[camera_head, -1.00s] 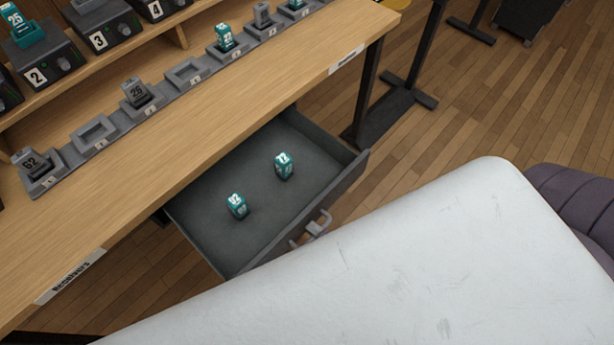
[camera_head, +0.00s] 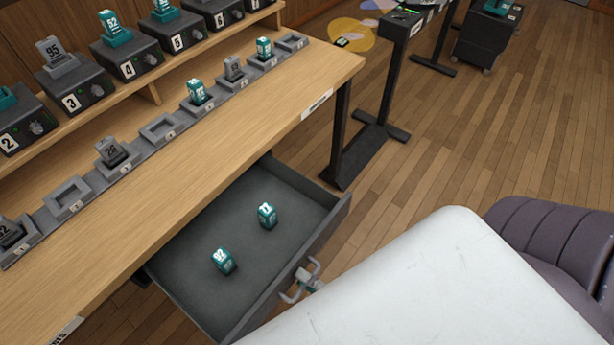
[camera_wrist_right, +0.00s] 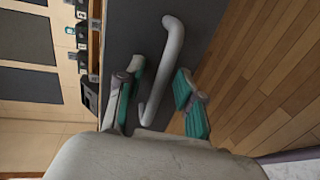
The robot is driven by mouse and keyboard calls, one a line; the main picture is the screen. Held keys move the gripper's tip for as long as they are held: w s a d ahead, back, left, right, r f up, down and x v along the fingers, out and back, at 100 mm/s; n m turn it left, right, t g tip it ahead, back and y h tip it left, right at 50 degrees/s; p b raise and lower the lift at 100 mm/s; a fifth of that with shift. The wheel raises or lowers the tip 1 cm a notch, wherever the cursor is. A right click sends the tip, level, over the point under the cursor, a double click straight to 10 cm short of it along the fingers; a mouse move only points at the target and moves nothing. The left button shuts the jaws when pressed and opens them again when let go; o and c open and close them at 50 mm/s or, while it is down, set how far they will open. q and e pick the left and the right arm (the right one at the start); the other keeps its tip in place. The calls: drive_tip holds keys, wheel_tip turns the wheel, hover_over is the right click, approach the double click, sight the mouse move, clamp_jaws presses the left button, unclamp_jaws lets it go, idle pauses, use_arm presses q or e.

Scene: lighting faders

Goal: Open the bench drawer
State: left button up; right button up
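The grey bench drawer (camera_head: 185,290) stands pulled out from under the wooden bench (camera_head: 215,140). Two teal numbered blocks stand in it, one nearer the front left (camera_head: 223,262) and one farther right (camera_head: 267,215). The drawer's bar handle (camera_head: 291,297) is on its front; it also shows in the right wrist view (camera_wrist_right: 172,50). My right gripper (camera_wrist_right: 158,95) is at the handle, its teal-padded fingers apart on either side of the bar with visible gaps. In the head view my white arm hides most of this gripper. My left gripper is out of view.
A row of grey docks (camera_head: 160,130) with several teal and grey packs runs along the bench. Numbered black units (camera_head: 130,60) stand on the shelf behind. A black table leg (camera_head: 345,130) is right of the drawer. Wooden floor is clear at the right (camera_head: 450,130).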

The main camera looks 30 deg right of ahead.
drive_tip(key=v, duration=1.2)
